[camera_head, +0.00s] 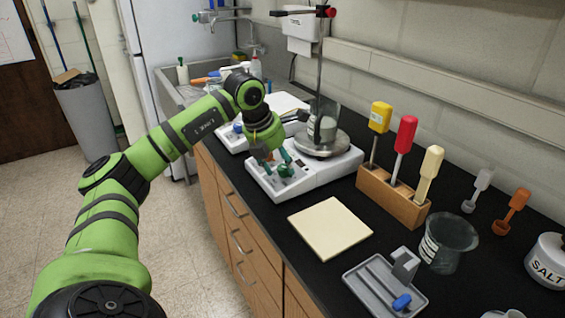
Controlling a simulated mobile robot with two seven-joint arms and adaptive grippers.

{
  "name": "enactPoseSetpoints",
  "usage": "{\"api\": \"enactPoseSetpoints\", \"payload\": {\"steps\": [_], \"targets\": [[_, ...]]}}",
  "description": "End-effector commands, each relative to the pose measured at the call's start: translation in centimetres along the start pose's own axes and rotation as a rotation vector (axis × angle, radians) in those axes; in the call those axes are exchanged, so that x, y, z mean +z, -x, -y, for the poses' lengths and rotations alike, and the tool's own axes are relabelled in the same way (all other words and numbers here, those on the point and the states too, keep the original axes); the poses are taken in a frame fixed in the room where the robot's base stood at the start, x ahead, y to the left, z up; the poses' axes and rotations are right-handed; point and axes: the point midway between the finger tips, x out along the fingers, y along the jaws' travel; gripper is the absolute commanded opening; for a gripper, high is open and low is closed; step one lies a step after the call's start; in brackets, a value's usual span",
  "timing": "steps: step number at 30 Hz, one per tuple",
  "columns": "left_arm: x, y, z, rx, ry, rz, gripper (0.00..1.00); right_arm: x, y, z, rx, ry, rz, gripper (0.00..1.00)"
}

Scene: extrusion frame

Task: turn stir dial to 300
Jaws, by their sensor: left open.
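The white stirrer hot plate (318,172) stands on the black counter, with a round metal top plate (323,143) and a glass beaker (325,122) on it. A green dial (286,170) shows on its front panel. My left gripper (279,160) is over the front panel, open, its fingers close to the dial. I cannot tell whether they touch it. The gripper and wrist hide part of the front panel, and the dial's markings are too small to read. My right gripper is not in view.
A wooden block (392,196) holds yellow, red and cream handled tools right of the hot plate. In front lie a cream square pad (330,228) and a grey tray (385,287). An empty beaker (447,243) and a salt jar (547,262) stand further right.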

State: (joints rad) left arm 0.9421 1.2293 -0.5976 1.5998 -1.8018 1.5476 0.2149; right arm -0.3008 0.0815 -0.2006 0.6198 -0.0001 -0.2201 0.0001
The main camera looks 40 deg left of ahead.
Motion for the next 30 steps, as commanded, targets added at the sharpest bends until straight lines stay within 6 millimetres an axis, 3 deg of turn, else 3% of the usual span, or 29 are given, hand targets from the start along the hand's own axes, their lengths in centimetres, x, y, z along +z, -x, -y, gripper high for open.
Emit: {"api": "enactPoseSetpoints", "payload": {"steps": [5,12,13,16,17,30], "targets": [[0.0,-1.18,0.02,0.0,-0.001,0.0,0.52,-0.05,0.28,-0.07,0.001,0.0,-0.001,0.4],[0.01,-1.31,0.03,0.0,-0.001,0.001,0.52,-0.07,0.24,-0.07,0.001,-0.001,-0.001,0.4],[0.01,-1.31,0.03,0.0,-0.001,0.001,0.44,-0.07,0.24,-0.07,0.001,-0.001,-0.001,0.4],[0.0,-1.29,0.03,0.0,-0.001,0.001,0.04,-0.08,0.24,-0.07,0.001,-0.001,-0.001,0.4],[0.01,-1.29,0.04,-0.001,-0.001,0.001,0.0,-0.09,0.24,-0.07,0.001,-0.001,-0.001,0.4],[0.11,-1.22,0.07,-0.012,-0.05,0.005,0.0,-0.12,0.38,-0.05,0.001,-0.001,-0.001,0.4]]}}
